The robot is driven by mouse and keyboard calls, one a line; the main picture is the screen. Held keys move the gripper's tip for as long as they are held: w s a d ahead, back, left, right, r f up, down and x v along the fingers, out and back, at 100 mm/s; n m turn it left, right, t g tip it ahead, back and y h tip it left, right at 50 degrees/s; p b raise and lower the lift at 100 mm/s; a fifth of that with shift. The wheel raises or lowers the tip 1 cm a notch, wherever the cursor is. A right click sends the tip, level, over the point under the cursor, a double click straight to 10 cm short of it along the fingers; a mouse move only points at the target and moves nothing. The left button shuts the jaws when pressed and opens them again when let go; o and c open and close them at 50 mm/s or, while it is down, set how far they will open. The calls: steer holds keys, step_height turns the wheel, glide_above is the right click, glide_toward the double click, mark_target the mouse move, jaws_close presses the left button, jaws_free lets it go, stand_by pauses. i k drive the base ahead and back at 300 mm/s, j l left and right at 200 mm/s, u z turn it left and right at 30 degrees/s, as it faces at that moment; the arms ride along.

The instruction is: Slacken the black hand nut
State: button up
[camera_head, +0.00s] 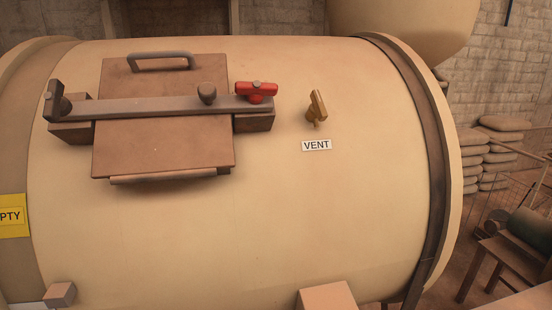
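The black hand nut (56,101) is a dark winged knob at the left end of a grey clamp bar (150,107). The bar lies across a brown square hatch cover (163,148) on a large cream drum (340,210). A red hand nut (256,91) sits at the bar's right end. A round brown-grey knob (207,93) stands on the bar between them. I cannot see how tight the black nut is. My gripper is not in view.
Stacked sacks (490,150) and a wooden table (510,260) are at right. The space before the bar looks clear.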

mark_target(60, 106)
steer(key=u, duration=1.6)
